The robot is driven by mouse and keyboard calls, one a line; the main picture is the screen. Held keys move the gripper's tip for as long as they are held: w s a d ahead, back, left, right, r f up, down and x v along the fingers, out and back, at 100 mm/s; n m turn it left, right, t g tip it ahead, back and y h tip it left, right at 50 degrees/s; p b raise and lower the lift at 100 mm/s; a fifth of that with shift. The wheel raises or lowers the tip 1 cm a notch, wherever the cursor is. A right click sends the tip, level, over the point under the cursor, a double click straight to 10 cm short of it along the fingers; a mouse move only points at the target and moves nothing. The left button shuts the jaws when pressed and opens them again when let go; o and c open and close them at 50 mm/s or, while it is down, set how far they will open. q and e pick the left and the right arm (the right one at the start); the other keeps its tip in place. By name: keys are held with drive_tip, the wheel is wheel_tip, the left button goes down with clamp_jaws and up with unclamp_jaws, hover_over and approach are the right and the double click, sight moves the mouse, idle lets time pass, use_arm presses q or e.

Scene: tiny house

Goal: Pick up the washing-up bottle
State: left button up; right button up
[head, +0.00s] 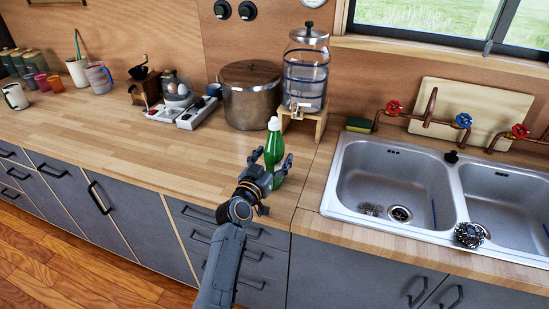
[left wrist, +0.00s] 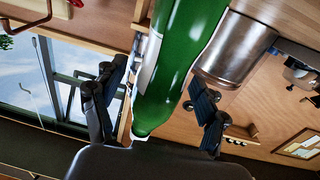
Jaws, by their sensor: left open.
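The washing-up bottle (head: 274,146) is green with a white cap and stands upright on the wooden counter, left of the sink. My left gripper (head: 270,168) is at the bottle, with its fingers spread around the bottle's body. In the left wrist view the green bottle (left wrist: 178,65) fills the middle, between the two open fingers of the left gripper (left wrist: 155,105). Gaps show between the fingers and the bottle there. The lower part of the bottle is partly hidden by the gripper in the head view. My right gripper does not show.
A glass drinks dispenser (head: 306,75) on a wooden stand and a steel pot (head: 251,100) stand close behind the bottle. The sink (head: 340,185) is to the right. The counter to the left is clear near the front.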

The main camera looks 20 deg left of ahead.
use_arm(q)
drive_tip(key=shift+w, duration=0.45)
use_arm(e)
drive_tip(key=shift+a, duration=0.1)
use_arm(q)
drive_tip(key=shift+s, duration=0.1)
drive_tip(key=shift+c, duration=1.4)
clamp_jaws()
drive_tip(key=shift+r, duration=0.15)
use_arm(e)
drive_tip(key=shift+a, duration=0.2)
use_arm(q)
drive_tip(key=shift+r, duration=0.1)
